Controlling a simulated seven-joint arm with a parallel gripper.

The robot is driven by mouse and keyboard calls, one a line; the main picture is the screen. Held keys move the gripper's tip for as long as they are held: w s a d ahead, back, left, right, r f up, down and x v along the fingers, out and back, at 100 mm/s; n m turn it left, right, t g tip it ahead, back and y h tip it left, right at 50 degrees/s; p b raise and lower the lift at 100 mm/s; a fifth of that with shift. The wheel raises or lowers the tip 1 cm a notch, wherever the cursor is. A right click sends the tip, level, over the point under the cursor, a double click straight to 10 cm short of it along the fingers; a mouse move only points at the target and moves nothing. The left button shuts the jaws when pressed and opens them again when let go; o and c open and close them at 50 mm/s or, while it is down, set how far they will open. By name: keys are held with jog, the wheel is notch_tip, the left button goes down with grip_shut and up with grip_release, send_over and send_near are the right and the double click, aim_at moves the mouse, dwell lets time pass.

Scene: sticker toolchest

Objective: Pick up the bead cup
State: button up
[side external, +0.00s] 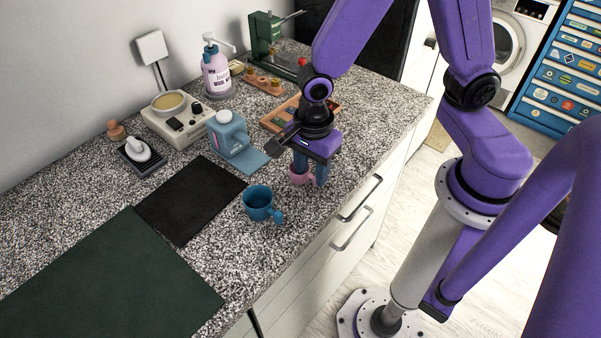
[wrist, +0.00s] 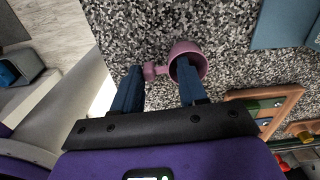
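A pink cup (side external: 301,176) with a side handle stands on the speckled counter near its front edge. In the wrist view the pink cup (wrist: 199,54) shows its round opening, with its knobbed handle pointing left. A blue cup (side external: 258,203) with a handle stands apart, nearer the camera. Neither cup shows beads, so I cannot tell by sight which is the bead cup. My gripper (wrist: 157,80) points down at the pink cup, fingers apart. One finger is left of the handle; the other overlaps the cup's opening, seemingly inside it. Contact cannot be told.
A blue dispenser (side external: 229,133) stands on the counter behind the cups. A wooden tray (side external: 272,123) with small blocks sits close behind my gripper. A black mat (side external: 190,199) and a green mat (side external: 108,279) lie at left. Drawer handles (side external: 361,198) project below the counter's front edge.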

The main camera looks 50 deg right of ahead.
jog(key=shift+r, duration=0.1)
dwell(0.3)
jog(key=shift+r, duration=0.5)
notch_tip(320, 180, up, 2)
jog(key=shift+r, duration=0.1)
jog(key=s+d+r, duration=0.6)
jog(key=s+r, duration=0.4)
jog(key=s, duration=0.2)
send_over(311, 176)
jog(key=s+a, duration=0.1)
jog(key=s, duration=0.2)
jog(key=f, duration=0.2)
jog(key=w+a+f, duration=0.1)
jog(key=w+f, duration=0.1)
jog(key=w, duration=0.3)
jog(key=w+a+f+m, duration=0.1)
jog(key=w+a, duration=0.1)
jog(key=w, duration=0.3)
jog(key=shift+w+f, duration=0.35)
